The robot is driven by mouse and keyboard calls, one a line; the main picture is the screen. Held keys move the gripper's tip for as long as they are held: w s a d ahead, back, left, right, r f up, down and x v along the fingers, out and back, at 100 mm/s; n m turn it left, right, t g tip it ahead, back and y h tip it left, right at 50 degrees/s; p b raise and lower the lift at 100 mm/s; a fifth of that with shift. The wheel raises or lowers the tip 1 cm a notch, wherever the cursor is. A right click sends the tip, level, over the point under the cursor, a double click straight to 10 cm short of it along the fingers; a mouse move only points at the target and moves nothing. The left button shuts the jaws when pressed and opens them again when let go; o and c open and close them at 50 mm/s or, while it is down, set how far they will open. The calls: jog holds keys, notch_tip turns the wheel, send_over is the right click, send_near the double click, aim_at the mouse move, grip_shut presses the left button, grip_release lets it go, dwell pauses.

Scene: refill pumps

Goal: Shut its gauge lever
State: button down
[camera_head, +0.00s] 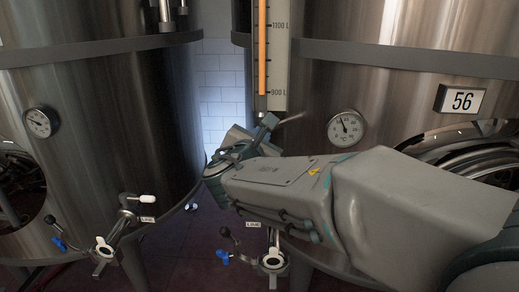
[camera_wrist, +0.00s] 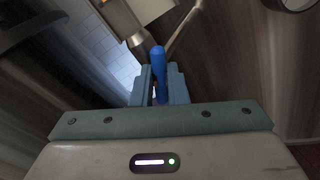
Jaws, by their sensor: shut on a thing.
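The level gauge (camera_head: 262,50), with an orange column and a scale plate (camera_head: 281,60) reading 1100 L and 900 L, stands on the front of tank 56. The gauge's lower fitting is just beyond my gripper (camera_head: 264,128). In the wrist view, the gauge lever has a blue handle (camera_wrist: 158,60). My gripper (camera_wrist: 158,88) is shut on this blue handle, with one finger on each side. In the head view my gripper hides the handle, and I cannot tell the lever's exact angle there.
A round dial (camera_head: 346,128) and the number plate 56 (camera_head: 462,100) are on the right tank. Low taps with blue levers stand in front, one at left (camera_head: 104,248) and one below my arm (camera_head: 272,260). Another tank (camera_head: 110,110) stands left, with a narrow gap between.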

jog(key=shift+d+f+m+g+y+b, duration=0.15)
jog(key=shift+m+y+b, duration=0.35)
jog(key=shift+m+b, duration=1.45)
jog(key=shift+r+m+g+y+b, duration=0.1)
jog(key=shift+m+y+b, duration=0.4)
jog(key=shift+m+b, duration=1.45)
jog(key=shift+d+f+m+g+y+b, duration=0.15)
jog(key=shift+m+y+b, duration=0.35)
jog(key=shift+m+b, duration=1.4)
jog(key=shift+a+r+b, duration=0.1)
jog(key=shift+b, duration=0.4)
jog(key=c, duration=1.4)
grip_release()
jog(key=shift+c, duration=0.2)
jog(key=shift+s, duration=0.15)
